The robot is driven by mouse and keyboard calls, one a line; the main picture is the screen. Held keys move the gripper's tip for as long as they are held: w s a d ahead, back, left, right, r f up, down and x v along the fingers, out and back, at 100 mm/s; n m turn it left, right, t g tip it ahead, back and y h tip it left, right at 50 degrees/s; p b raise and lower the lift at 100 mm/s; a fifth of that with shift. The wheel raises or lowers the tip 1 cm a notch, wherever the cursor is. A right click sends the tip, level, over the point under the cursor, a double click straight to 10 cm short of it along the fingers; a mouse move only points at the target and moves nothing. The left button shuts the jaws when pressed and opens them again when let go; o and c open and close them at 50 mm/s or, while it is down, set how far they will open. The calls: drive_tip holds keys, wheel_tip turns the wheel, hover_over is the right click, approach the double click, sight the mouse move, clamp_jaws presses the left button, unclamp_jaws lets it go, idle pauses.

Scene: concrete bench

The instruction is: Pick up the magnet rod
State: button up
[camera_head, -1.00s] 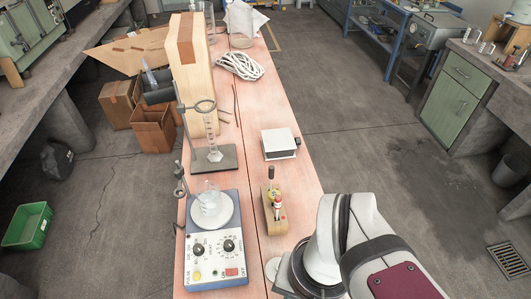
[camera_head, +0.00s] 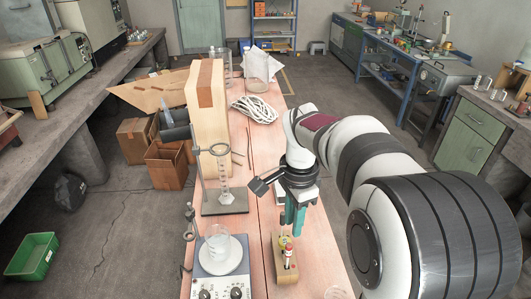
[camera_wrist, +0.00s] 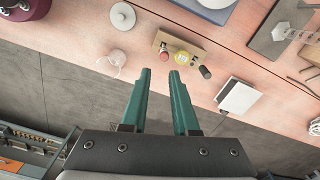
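A wooden holder (camera_head: 278,270) stands on the pink bench top and carries small upright tools. A red-topped piece (camera_head: 287,252) and a yellow piece (camera_head: 283,240) show there. In the wrist view the holder (camera_wrist: 172,42) carries the red top (camera_wrist: 164,48), the yellow top (camera_wrist: 182,58) and a black top (camera_wrist: 205,72). I cannot tell which one is the magnet rod. My gripper (camera_head: 291,230) points down just beyond the holder in the head view, with teal fingers. In the wrist view its fingertips (camera_wrist: 160,71) are apart and nothing is between them.
A white box (camera_wrist: 238,96) is near the holder.

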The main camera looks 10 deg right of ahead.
sight(288, 259)
drive_tip(key=f, duration=1.6)
drive_tip(key=shift+w+f, duration=0.15)
drive_tip(key=shift+w, duration=0.25)
clamp_jaws()
